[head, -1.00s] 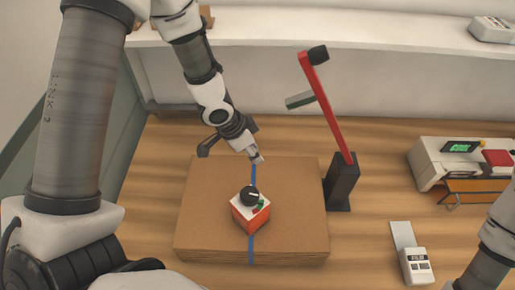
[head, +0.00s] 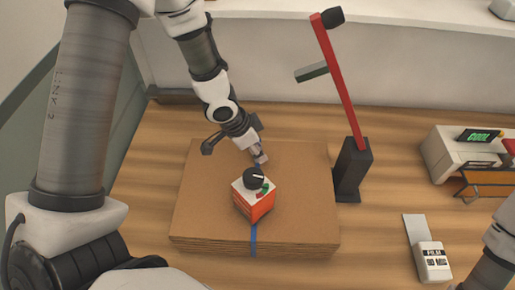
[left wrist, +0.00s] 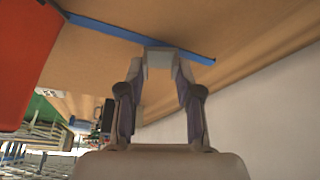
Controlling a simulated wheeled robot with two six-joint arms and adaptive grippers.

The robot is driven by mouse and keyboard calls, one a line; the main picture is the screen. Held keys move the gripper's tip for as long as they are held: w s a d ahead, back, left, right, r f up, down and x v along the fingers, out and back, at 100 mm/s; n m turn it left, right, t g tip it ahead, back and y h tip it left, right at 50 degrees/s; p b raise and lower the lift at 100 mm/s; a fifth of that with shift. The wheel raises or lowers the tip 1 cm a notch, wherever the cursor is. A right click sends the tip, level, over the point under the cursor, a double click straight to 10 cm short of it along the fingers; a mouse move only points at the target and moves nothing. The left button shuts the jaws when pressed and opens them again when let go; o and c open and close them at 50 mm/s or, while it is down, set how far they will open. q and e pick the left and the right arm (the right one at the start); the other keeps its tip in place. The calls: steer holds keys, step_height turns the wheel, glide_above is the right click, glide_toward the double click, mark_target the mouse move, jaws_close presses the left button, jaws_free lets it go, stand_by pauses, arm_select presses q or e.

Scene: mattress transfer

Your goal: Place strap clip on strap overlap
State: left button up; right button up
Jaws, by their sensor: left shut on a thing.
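A blue strap (head: 254,234) runs over the middle of a flat brown cardboard stack (head: 200,200). It also shows in the left wrist view (left wrist: 110,28). A red and white box with a black dial (head: 254,200) sits over the strap and hides part of it. My left gripper (head: 261,159) is low at the far edge of the stack, behind the box. In the left wrist view it is shut on a small grey piece, apparently the strap clip (left wrist: 160,58), at the strap. Whether the clip touches the strap, and where the overlap lies, I cannot tell. My right gripper is out of view.
A red arm on a black stand (head: 352,168) rises right of the stack. A white machine with a green display (head: 450,150) stands at the far right. A small white labelled device (head: 432,262) lies at the lower right. Wood between stand and device is clear.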

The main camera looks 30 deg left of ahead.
arm_select(q)
steer(key=shift+f+b, duration=0.5)
steer(key=shift+f, duration=0.1)
steer(key=o, duration=1.1)
